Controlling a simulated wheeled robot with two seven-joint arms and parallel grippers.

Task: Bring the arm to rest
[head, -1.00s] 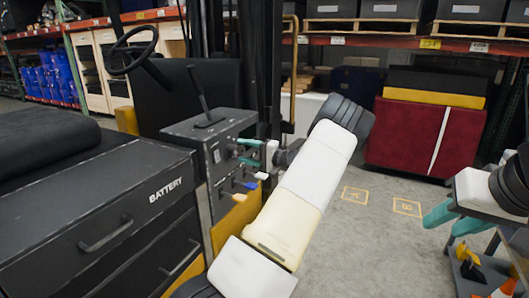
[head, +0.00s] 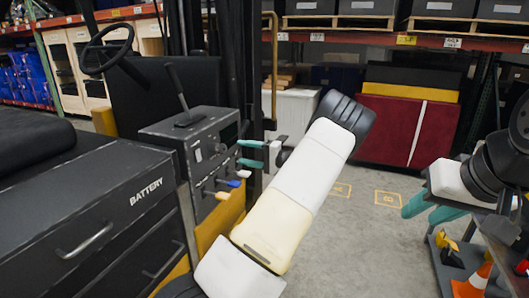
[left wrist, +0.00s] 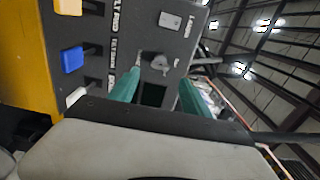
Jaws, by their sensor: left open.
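My left arm crosses the middle of the head view. Its gripper (head: 242,153) has two teal fingers pointing left, held apart beside the dark control panel (head: 198,150) of the battery vehicle. In the left wrist view the fingers (left wrist: 160,90) are open, with a grey knob (left wrist: 158,63) of the panel seen between them and nothing held. Contact with the panel cannot be told. My right gripper (head: 418,214) is at the right of the head view, its teal fingers apart and empty above the floor.
Levers with blue (head: 233,183) and white tips stick out from the panel. The black battery box (head: 95,215) stands at left. Marked floor (head: 345,215) between is clear.

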